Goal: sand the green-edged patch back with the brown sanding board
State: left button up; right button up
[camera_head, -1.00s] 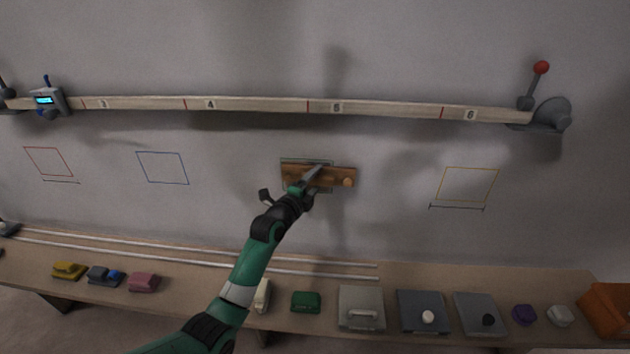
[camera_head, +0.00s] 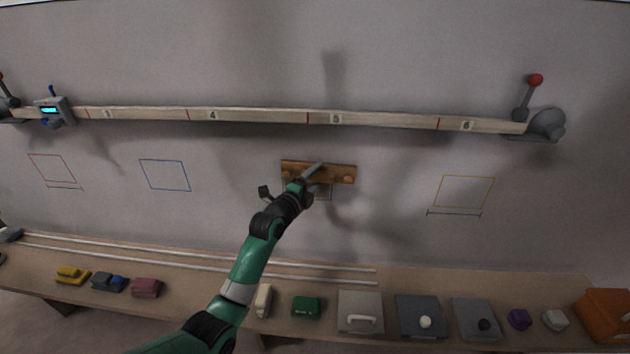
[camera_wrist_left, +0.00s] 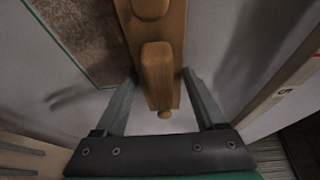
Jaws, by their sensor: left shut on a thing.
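The brown sanding board (camera_head: 335,172) lies lengthwise across the grey wall in the head view, below the numbered batten. My left gripper (camera_head: 310,175) is shut on it; in the left wrist view its two fingers stand either side of the board's wooden grip (camera_wrist_left: 157,70). The green-edged patch shows in the left wrist view (camera_wrist_left: 88,35) as a mottled brown area with a thin green line, beside the board. My right gripper is not in view.
The batten (camera_head: 260,116) runs across the wall above, with a red-knobbed clamp (camera_head: 540,120) at right. Blue (camera_head: 165,175) and yellow (camera_head: 463,191) outlines flank the board. The bench (camera_head: 420,279) below holds several blocks, boards and an orange bin (camera_head: 608,312).

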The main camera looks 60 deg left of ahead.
pick_arm(q)
jog(key=shift+r+p, duration=0.3)
jog(key=shift+r, duration=0.55)
notch_tip(320, 180, down, 6)
jog(key=b, duration=0.5)
jog(key=shift+f, duration=0.1)
jog(key=o, duration=0.5)
jog(key=c, duration=0.5)
